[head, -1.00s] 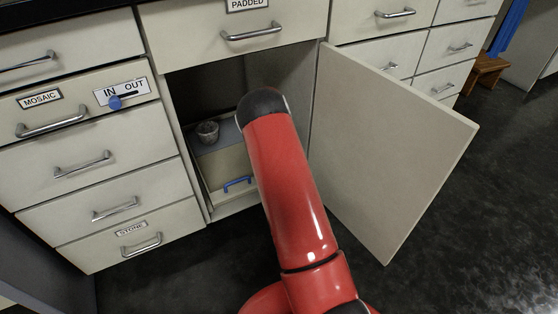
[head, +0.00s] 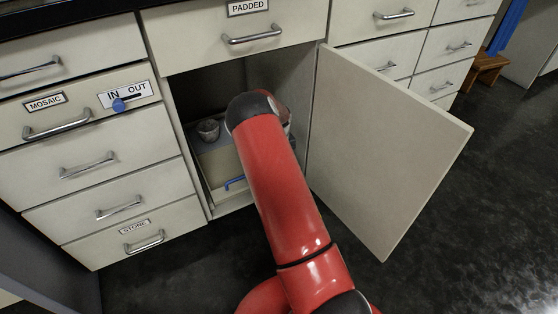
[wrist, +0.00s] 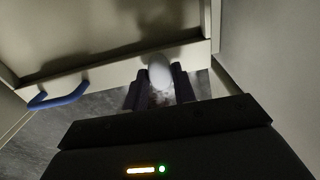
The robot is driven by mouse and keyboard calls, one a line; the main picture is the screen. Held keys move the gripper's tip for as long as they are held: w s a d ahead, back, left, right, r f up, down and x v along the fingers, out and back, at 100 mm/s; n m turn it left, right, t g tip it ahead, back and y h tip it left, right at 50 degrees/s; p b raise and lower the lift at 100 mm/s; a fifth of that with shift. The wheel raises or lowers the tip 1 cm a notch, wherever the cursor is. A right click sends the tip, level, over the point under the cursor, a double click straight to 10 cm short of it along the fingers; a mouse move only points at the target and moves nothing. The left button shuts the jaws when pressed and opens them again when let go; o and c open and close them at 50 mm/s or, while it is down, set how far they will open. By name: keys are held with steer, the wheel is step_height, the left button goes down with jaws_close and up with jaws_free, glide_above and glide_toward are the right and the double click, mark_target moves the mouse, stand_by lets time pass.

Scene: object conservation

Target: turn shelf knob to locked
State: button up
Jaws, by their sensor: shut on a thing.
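A pale, rounded knob (wrist: 160,70) sits at the front edge of a light shelf or drawer unit inside the open cabinet. My gripper (wrist: 160,90) has its two dark fingers on either side of this knob and is shut on it. The knob's marking and which way it is turned cannot be read. In the head view my red arm reaches into the cabinet and hides the gripper and the knob. A blue handle (wrist: 62,99) is on the same front, left of the knob; it also shows in the head view (head: 235,183).
The cabinet door (head: 385,150) stands open to the right of my arm. A small grey bowl (head: 208,130) stands on the unit inside. A drawer front at left carries a blue slider (head: 119,105) by an IN/OUT label.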

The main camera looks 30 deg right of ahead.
stand_by(0.3)
steer(key=o, duration=1)
steer(key=shift+r+p, duration=0.5)
steer(key=shift+r, duration=3.4)
